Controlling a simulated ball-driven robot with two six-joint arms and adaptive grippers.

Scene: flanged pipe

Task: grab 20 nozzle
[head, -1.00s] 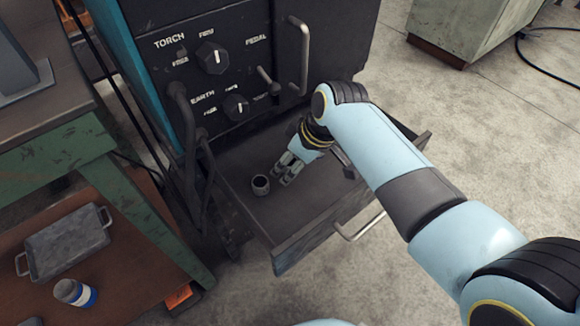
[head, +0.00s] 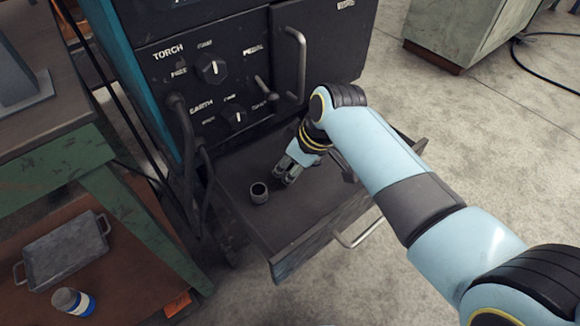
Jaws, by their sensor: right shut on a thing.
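My right gripper (head: 283,175) reaches down into the open drawer (head: 290,225), its fingers close together. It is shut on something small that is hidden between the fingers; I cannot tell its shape. A small dark grey cup-shaped piece (head: 259,193) with an open top stands upright in the drawer, just left of the fingertips and apart from them. No number can be read on it. My left gripper is not in view.
The drawer belongs to a black welding machine (head: 225,100) with knobs and cables. A metal handle (head: 358,232) sticks out of the drawer front. A green bench (head: 55,180) stands at left, with a grey tray (head: 65,252) and a can (head: 72,301) on its lower shelf.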

